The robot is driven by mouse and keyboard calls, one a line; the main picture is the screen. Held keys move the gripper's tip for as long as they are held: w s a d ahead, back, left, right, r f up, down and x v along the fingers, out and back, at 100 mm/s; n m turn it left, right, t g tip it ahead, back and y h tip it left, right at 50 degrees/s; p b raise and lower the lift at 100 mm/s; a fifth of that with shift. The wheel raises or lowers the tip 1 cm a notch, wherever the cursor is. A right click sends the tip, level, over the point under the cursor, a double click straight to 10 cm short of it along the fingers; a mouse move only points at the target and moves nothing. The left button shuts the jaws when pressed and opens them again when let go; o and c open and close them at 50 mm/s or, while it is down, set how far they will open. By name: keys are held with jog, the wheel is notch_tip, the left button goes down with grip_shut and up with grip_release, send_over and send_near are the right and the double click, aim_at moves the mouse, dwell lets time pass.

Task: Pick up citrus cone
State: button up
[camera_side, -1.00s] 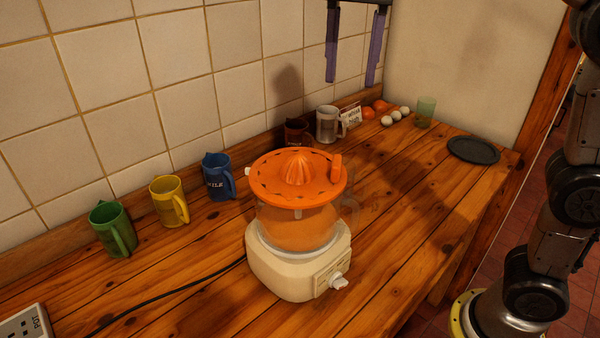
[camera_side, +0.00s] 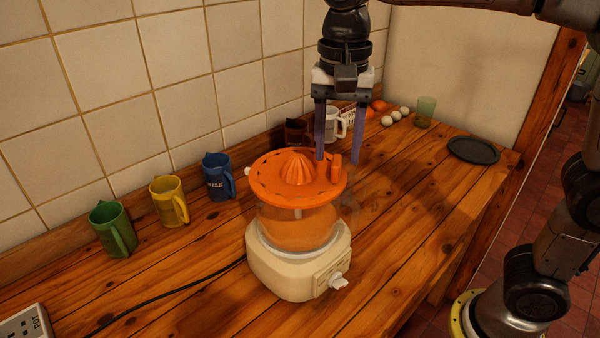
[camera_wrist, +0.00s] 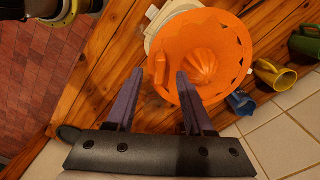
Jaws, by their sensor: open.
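The citrus cone (camera_side: 297,168) is the ribbed orange dome in the middle of an orange juicer tray (camera_side: 268,187). The tray sits on a cream juicer (camera_side: 285,273) on the wooden counter. In the wrist view the cone (camera_wrist: 203,66) is above and right of the fingertips. My gripper (camera_side: 338,160) points down with its two purple fingers apart and empty. In the side view its fingertips appear around the tray's upright orange tab (camera_side: 336,168), right of the cone; whether they touch it I cannot tell. In the wrist view the open gripper (camera_wrist: 159,72) overlaps the tray's edge.
Green (camera_side: 112,230), yellow (camera_side: 168,200) and blue (camera_side: 217,177) jugs stand along the tiled wall. Brown and white mugs (camera_side: 331,124) are behind my gripper. Eggs (camera_side: 396,114), a green glass (camera_side: 425,112) and a dark plate (camera_side: 473,150) lie farther back. The front right counter is clear.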

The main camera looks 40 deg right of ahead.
jog(key=shift+f, duration=1.4)
jog(key=shift+c, duration=0.3)
grip_shut()
